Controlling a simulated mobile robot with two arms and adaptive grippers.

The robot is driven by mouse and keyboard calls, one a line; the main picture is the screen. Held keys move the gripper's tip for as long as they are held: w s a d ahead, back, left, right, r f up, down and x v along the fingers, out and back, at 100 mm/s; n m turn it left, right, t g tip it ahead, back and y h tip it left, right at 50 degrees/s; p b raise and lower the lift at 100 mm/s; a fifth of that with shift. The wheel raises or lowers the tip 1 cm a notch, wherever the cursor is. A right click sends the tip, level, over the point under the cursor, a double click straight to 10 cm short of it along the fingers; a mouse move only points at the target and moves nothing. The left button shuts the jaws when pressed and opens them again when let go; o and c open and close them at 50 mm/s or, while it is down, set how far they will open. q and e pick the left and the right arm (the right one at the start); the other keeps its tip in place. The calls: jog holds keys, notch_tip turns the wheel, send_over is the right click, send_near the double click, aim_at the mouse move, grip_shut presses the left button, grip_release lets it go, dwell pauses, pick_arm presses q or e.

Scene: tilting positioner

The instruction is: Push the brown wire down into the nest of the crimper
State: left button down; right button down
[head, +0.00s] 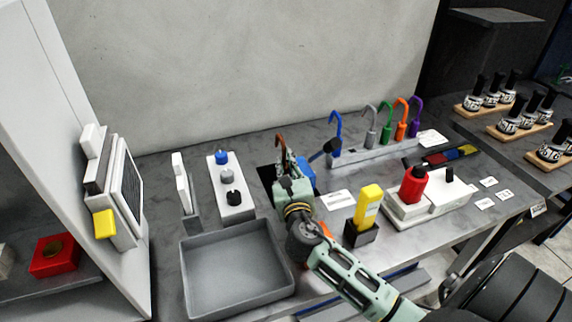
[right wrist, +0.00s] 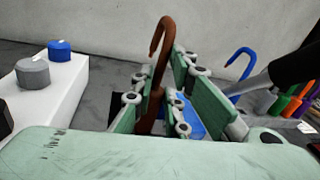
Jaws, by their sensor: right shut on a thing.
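The brown wire (right wrist: 164,45) stands upright with its hooked end on top. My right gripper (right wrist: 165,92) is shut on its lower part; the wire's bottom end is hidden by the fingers. In the head view the wire (head: 280,142) shows just above my right gripper (head: 287,165). A blue body (head: 307,174), seemingly the crimper, is partly hidden right behind the gripper, and it also shows between the fingers in the right wrist view (right wrist: 192,122). A black-ended lever (head: 328,147) rises beside it. The nest is hidden, so I cannot tell whether the wire touches it. My left gripper is not in view.
A white button box (head: 231,196) and an empty grey tray (head: 236,268) are on the left. A yellow tool (head: 369,206) in a black holder and a red-knobbed device (head: 412,186) stand to the right.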

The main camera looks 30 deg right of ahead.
jog(key=shift+f, duration=0.25)
jog(key=c, duration=1.6)
grip_release()
jog(key=shift+c, duration=0.2)
jog(key=v, duration=1.2)
jog(key=shift+r, duration=0.15)
